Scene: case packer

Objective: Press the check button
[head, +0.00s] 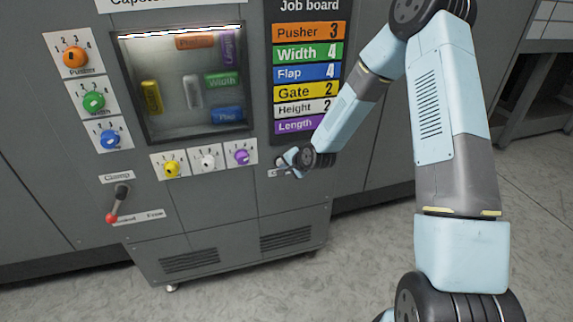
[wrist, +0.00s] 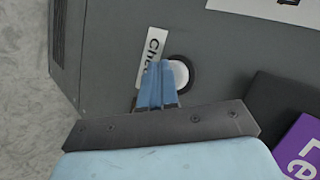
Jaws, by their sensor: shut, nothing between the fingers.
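The check button (wrist: 179,74) is a round white button in a dark ring on the grey panel, next to a white label (wrist: 152,52) whose visible letters read "Che". My gripper (wrist: 158,72) is shut and empty. In the wrist view its fingertips appear beside the button, over the label's lower end and partly overlapping the button's left edge. I cannot tell whether they touch the panel. In the head view my gripper (head: 284,165) is at the panel's lower right, below the job board, and hides the button there.
The job board (head: 309,75) is above my gripper. A purple knob (head: 241,156) is to the left, with white and yellow knobs beyond it. A clamp lever (head: 118,202) with a red tip is at lower left. Floor (head: 390,270) is open in front of the machine.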

